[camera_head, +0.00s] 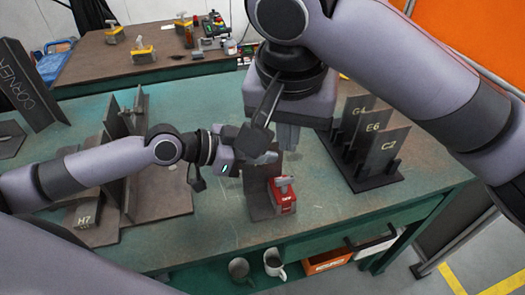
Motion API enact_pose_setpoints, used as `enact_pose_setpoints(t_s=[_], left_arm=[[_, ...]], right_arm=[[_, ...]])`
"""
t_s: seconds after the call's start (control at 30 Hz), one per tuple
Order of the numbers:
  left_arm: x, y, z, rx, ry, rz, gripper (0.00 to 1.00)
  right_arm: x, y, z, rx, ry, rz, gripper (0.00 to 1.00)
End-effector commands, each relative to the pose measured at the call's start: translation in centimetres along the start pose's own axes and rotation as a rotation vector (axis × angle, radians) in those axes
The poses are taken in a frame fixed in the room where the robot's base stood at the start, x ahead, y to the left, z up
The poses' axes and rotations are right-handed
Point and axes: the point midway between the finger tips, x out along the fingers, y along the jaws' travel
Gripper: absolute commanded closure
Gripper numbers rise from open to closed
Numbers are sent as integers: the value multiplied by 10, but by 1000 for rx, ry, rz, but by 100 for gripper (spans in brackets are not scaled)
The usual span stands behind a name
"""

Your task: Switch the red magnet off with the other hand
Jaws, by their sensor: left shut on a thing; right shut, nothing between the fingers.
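The red magnet (284,197) sits on the green table against a dark steel plate (258,206). It has a grey lever on top and a white word on its front that looks like "OFF". My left gripper (258,150) reaches in from the left and is shut on the upper part of a dark steel piece, apparently that plate. The exact grip is hidden. My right gripper (288,138) points down just above and behind the magnet. It is shut and empty, and looks apart from the lever.
A rack of dark plates marked G4, E6 and C2 (375,160) stands to the right. Dark steel pieces, one marked H7 (88,222), stand to the left. Mugs (274,263) and an orange box (327,262) are on the shelf below. A brown table (150,58) stands behind.

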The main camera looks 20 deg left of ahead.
Motion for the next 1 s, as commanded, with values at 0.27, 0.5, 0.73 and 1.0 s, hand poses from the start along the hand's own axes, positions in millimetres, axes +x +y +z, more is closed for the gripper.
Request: enact_pose_setpoints(t_s=[0.27, 0.5, 0.73, 1.0], left_arm=[[0, 0, 0, 0, 0, 1, 100], [0, 0, -4, 2, 7, -1, 100], [-4, -3, -12, 3, 7, -2, 100], [-10, -8, -26, 3, 8, -2, 100]], right_arm=[[-7, 0, 0, 1, -1, 1, 100], [-7, 0, 0, 1, 0, 0, 100], [-10, 0, -1, 1, 0, 0, 100], [-16, 0, -2, 0, 0, 0, 100]])
